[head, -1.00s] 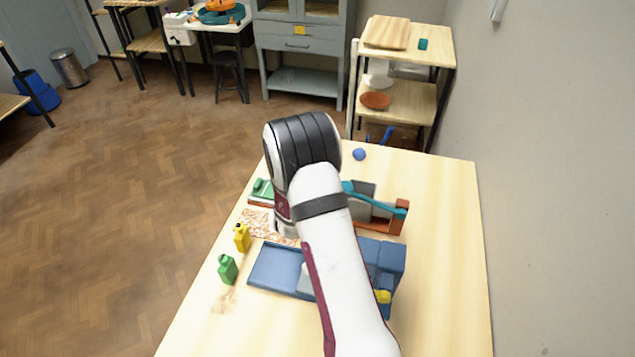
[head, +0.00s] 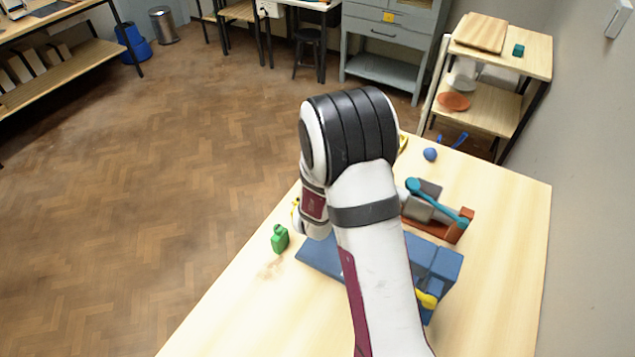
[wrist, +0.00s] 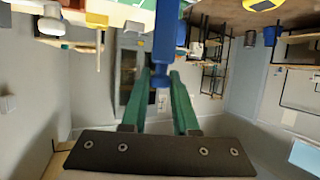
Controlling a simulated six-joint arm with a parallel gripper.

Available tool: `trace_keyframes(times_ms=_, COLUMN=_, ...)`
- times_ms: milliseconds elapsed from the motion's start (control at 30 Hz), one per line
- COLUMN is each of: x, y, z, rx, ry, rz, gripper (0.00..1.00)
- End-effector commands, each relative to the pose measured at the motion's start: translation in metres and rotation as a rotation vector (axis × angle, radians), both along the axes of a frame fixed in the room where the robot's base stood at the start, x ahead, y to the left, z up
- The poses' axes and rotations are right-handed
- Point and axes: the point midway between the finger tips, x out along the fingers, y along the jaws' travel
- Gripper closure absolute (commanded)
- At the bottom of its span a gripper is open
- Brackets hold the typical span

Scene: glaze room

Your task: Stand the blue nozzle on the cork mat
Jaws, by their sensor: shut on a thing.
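My gripper (wrist: 161,76) shows in the wrist view with two green fingers shut on the blue nozzle (wrist: 166,35). The nozzle is a long blue piece; its narrower end lies between the fingers, and its wide part runs out of the top of the picture. In the head view my arm hides the gripper and the nozzle. I cannot make out the cork mat in either current view; the table area behind my arm is hidden.
A yellow bottle is mostly hidden behind my wrist. The right side is clear.

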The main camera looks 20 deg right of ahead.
Motion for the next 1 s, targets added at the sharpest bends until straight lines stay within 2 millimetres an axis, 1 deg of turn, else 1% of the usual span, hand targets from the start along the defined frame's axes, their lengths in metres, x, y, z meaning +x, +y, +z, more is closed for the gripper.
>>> trace_keyframes(times_ms=33, x=0.007, y=0.011, z=-0.008, rx=0.0, ry=0.001, rz=0.004, gripper=1.0)
trace_keyframes(times_ms=100, x=0.015, y=0.021, z=-0.016, rx=-0.001, ry=0.001, rz=0.002, gripper=1.0)
trace_keyframes(times_ms=167, x=0.019, y=0.027, z=-0.02, rx=-0.001, ry=0.0, rz=0.0, gripper=1.0)
trace_keyframes(times_ms=233, x=0.021, y=0.029, z=-0.03, rx=-0.001, ry=0.003, rz=-0.002, gripper=1.0)
trace_keyframes(times_ms=300, x=0.021, y=0.029, z=-0.046, rx=-0.002, ry=0.005, rz=-0.003, gripper=1.0)
trace_keyframes(times_ms=400, x=0.021, y=0.029, z=-0.06, rx=-0.002, ry=0.003, rz=-0.003, gripper=1.0)
trace_keyframes(times_ms=767, x=0.021, y=0.029, z=-0.065, rx=-0.001, ry=0.0, rz=-0.003, gripper=1.0)
trace_keyframes(times_ms=800, x=0.021, y=0.029, z=-0.065, rx=-0.001, ry=0.0, rz=-0.003, gripper=0.68)
trace_keyframes(times_ms=933, x=0.021, y=0.029, z=-0.065, rx=-0.001, ry=0.0, rz=-0.003, gripper=0.45)
trace_keyframes(times_ms=967, x=0.021, y=0.029, z=-0.065, rx=-0.001, ry=0.0, rz=-0.003, gripper=0.42)
trace_keyframes(times_ms=1000, x=0.021, y=0.029, z=-0.065, rx=-0.001, ry=0.0, rz=-0.003, gripper=0.42)
